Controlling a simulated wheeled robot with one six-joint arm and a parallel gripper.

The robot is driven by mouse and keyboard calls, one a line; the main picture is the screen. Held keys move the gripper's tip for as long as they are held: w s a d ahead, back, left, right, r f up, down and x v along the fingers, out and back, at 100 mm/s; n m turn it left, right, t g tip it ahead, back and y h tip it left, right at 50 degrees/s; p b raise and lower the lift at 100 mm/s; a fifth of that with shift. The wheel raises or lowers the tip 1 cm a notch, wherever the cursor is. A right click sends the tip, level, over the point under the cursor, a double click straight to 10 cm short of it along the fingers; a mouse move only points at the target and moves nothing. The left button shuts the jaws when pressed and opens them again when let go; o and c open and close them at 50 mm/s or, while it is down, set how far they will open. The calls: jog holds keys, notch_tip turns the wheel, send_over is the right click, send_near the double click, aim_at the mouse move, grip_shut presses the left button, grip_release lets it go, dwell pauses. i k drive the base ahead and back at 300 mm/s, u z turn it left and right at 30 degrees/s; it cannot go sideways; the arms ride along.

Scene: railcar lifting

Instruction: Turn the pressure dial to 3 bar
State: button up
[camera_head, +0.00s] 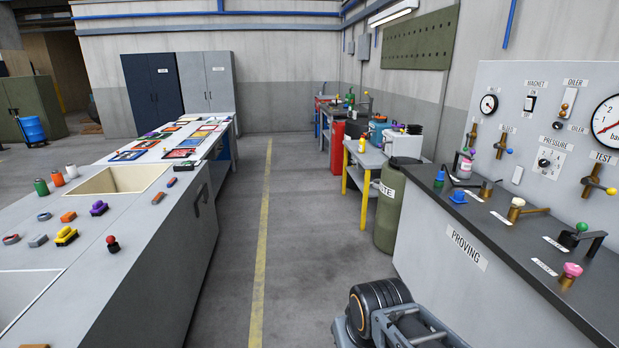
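The pressure dial (545,162) is a small dark knob on a white plate labelled PRESSURE, on the grey upright panel (520,100) above the proving bench at the right. Its scale digits and pointer are too small to read surely. A large round gauge (607,121) marked in bar is cut by the right edge. A smaller gauge (489,104) sits at the panel's left. My dark arm shows at the bottom centre-right, well below and left of the dial. My gripper is not in view.
The proving bench (470,235) holds valves and small fittings. Brass valves (591,187) stick out from the panel. A green drum (388,225) and yellow-legged table (362,160) stand beyond. A long bench (150,235) lines the left. The aisle with a yellow line is clear.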

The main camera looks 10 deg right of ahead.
aim_at(543, 162)
jog(key=z, duration=0.05)
jog(key=i, duration=2.15)
jog(key=z, duration=0.75)
jog(key=i, duration=1.1)
jog(key=z, duration=1.75)
jog(key=i, duration=0.9)
jog(key=z, duration=0.6)
